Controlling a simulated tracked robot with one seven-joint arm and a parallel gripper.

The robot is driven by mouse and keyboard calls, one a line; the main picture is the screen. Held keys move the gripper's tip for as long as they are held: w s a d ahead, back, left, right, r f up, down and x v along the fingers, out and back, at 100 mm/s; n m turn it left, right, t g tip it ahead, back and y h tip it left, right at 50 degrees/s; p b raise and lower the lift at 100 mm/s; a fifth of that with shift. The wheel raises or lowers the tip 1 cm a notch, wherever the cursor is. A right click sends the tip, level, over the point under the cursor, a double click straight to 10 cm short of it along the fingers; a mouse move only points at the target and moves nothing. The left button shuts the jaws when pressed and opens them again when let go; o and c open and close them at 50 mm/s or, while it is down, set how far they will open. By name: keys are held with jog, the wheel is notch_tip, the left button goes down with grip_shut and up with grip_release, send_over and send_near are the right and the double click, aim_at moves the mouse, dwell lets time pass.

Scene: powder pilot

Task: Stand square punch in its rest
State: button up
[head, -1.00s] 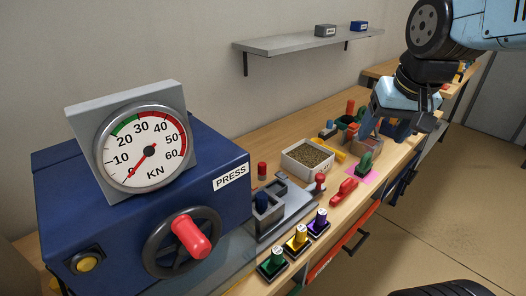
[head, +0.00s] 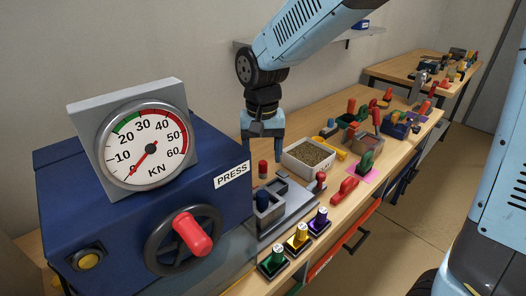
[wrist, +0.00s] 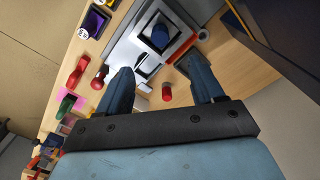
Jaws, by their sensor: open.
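My gripper (head: 262,153) is open and empty, pointing down behind the grey press fixture (head: 295,208). A red-topped peg (head: 262,168) stands just below it. In the wrist view this peg (wrist: 167,92) shows between the spread fingers (wrist: 160,68), touched by neither. A dark blue round piece (head: 262,198) sits in a grey square holder on the fixture and also shows in the wrist view (wrist: 160,36). Another red-topped piece (head: 320,179) stands at the fixture's right end. I cannot tell for sure which piece is the square punch or which holder is its rest.
The blue press (head: 120,240) with gauge stands at left. Green (head: 277,256), yellow (head: 300,234) and purple (head: 321,216) knobbed pieces line the bench front. A white powder tray (head: 309,172) and a red-handled tool (head: 344,189) lie to the right.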

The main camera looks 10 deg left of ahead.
aim_at(262, 194)
notch_tip(262, 194, down, 14)
jog(key=shift+r, duration=0.15)
dwell(0.5)
grip_shut()
jog(key=shift+r, duration=3.55)
